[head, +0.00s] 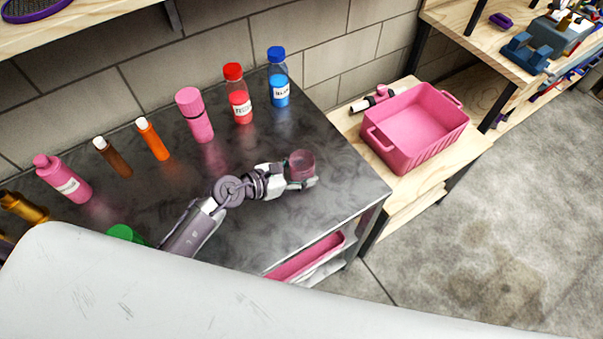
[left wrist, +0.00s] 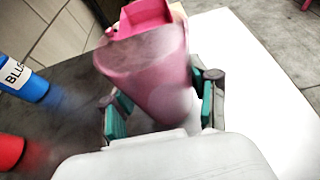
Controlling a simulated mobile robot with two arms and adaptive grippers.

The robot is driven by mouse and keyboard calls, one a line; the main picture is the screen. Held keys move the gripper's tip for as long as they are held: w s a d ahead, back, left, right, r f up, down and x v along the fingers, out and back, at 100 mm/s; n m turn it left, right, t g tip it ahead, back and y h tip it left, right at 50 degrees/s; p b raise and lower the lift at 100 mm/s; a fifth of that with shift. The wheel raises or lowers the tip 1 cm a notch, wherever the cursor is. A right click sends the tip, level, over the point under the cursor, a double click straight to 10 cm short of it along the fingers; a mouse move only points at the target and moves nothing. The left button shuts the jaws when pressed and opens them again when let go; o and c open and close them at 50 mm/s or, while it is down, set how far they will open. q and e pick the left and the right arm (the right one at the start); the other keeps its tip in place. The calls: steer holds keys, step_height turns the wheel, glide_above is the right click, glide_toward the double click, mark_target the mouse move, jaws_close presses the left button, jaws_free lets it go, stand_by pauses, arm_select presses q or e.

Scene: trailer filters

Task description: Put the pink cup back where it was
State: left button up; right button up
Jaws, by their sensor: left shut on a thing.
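The pink cup (head: 301,163) is held by my left gripper (head: 300,180) over the right part of the dark tabletop. In the left wrist view the cup (left wrist: 152,75) sits between the green finger pads of the left gripper (left wrist: 163,108), which is shut on it. The cup is somewhat see-through and looks tilted in that view. I cannot tell whether its base touches the table. My right gripper is not in view.
A pink flask (head: 195,115) stands nearby. A pink crate (head: 418,125) sits on the wooden shelf at right.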

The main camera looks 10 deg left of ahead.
arm_select(q)
steer(key=shift+f, duration=0.45)
steer(key=shift+f, duration=0.15)
steer(key=o, duration=1.1)
steer(key=shift+o, duration=1)
